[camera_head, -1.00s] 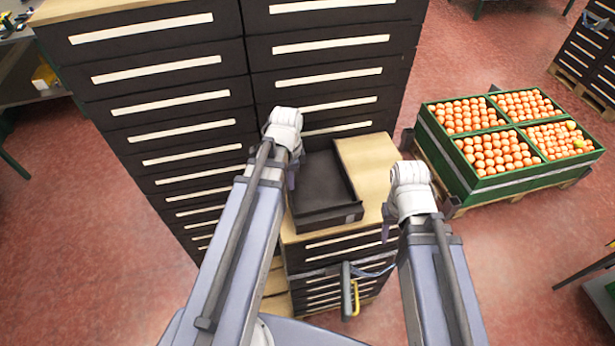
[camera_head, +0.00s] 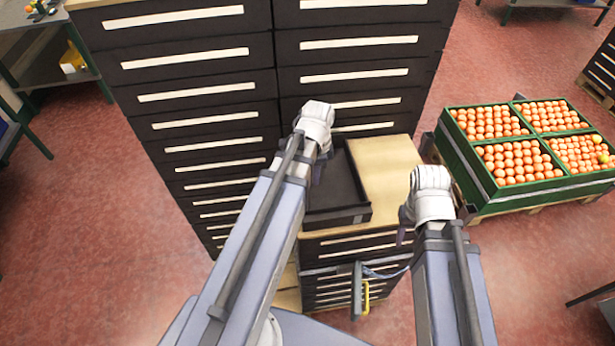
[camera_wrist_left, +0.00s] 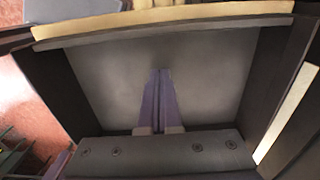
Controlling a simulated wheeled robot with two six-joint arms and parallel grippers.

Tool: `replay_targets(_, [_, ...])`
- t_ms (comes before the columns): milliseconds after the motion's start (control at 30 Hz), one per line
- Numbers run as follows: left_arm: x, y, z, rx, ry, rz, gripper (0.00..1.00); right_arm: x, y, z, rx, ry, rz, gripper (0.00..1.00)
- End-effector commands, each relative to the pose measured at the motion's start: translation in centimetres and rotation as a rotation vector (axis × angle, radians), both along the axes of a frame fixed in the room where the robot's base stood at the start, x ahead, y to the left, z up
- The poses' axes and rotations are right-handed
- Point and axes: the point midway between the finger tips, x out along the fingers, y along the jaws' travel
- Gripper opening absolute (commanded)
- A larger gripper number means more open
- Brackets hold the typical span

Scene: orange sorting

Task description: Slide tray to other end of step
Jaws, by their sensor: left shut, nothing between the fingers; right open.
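The tray (camera_head: 342,214) is dark and shallow. In the head view it lies on the left part of the step's light wooden top (camera_head: 390,170), beside the tall drawer cabinet; bare wood shows to its right. My left gripper (camera_head: 317,178) is shut and empty, with its fingers over or inside the tray. In the left wrist view the fingers (camera_wrist_left: 160,75) are together in front of the tray's grey floor (camera_wrist_left: 215,75), with dark walls on both sides; contact cannot be told. My right gripper (camera_head: 405,236) is open beside the step's right front, its fingers mostly hidden.
Tall dark drawer cabinets (camera_head: 200,85) stand directly behind and left of the step. A green crate of oranges (camera_head: 487,196) is on a pallet to the right. A handle with a yellow part (camera_head: 358,290) hangs at the step's front. Red floor is clear at the left.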

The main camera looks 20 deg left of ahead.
Motion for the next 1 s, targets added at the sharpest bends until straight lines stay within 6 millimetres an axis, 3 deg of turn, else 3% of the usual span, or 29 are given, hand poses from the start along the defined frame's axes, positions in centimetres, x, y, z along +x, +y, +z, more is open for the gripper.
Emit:
replay_targets(100, [0.1, -0.1, 2.4, 0.000, 0.000, 0.000, 0.00, 0.0, 0.0, 2.4, 0.000, 0.000, 0.001, 0.50])
replay_targets(533, [0.1, -0.1, 9.0, 0.000, 0.000, 0.000, 0.00, 0.0, 0.0, 9.0, 0.001, 0.000, -0.002, 0.50])
replay_targets(700, [0.1, -0.1, 10.1, 0.000, 0.000, 0.000, 0.00, 0.0, 0.0, 10.1, 0.002, 0.000, -0.006, 0.50])
replay_targets(1000, [0.1, -0.1, 10.0, 0.000, 0.000, 0.000, 0.00, 0.0, 0.0, 10.0, 0.002, 0.000, -0.007, 0.50])
